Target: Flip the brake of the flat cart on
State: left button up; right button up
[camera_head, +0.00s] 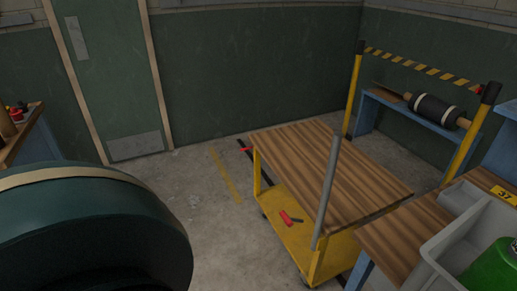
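The flat cart (330,172) stands right of centre, with a striped wooden top, a yellow lower deck and a grey upright bar (327,192) at its near side. A red piece with a dark end (287,217) shows at the lower deck. A small red lever-like piece (246,149) sticks out at the cart's left corner. I cannot tell which of these red pieces is the brake, or its setting. Neither of my grippers is in view.
A large dark rounded form, possibly my arm, blocks the lower left. A grey bin (437,270) with a green object (493,268) stands at the lower right. A striped barrier (424,69) and a bench with a roll (434,108) are behind. Floor left of the cart is clear.

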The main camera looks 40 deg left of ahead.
aim_at(289, 221)
jog(key=u, duration=1.2)
